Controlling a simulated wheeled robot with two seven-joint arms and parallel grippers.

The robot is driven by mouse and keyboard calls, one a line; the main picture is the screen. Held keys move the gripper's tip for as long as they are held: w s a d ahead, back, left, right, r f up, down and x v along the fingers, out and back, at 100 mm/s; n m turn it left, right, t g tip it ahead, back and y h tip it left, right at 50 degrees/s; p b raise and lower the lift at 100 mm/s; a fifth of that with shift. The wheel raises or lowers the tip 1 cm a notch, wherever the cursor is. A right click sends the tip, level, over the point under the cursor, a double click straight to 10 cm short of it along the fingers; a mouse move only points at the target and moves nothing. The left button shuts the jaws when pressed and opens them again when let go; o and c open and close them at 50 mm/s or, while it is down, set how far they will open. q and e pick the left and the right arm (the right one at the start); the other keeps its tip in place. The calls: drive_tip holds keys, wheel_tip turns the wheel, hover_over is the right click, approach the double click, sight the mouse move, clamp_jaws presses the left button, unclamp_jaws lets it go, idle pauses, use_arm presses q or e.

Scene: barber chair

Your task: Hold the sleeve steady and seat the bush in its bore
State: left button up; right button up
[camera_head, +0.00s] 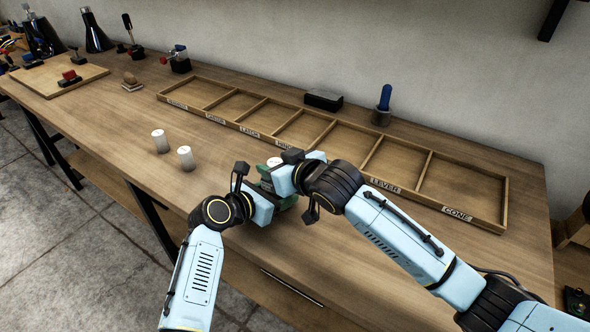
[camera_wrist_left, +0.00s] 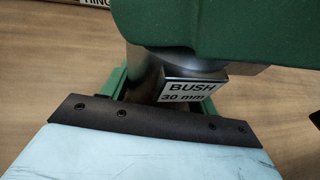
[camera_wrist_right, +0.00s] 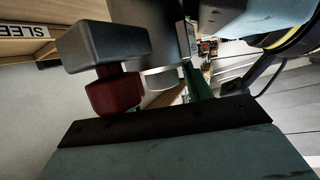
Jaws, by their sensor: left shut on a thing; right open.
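A green fixture (camera_head: 285,203) stands near the table's front edge, mostly hidden by my grippers. My left gripper (camera_head: 262,198) is shut at its left side. In the left wrist view a grey metal cylinder (camera_wrist_left: 150,62), seemingly the sleeve, stands between green parts; its grip contact is hidden. A tag reading "BUSH 30 mm" (camera_wrist_left: 190,90) sits beside it. My right gripper (camera_head: 283,180) is open, close to the fixture. The right wrist view shows a dark red part (camera_wrist_right: 115,93) under a grey block (camera_wrist_right: 105,45), and a pale cylinder (camera_wrist_right: 165,80). I cannot tell which piece is the bush.
A dark box (camera_head: 323,100) and a blue-handled tool (camera_head: 385,97) stand by the wall. Front-right tabletop is clear.

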use_arm(q)
drive_tip(key=shift+w, duration=0.1)
use_arm(e)
drive_tip(key=v, duration=1.2)
drive_tip(key=shift+f, duration=0.15)
use_arm(q)
drive_tip(key=o, duration=1.3)
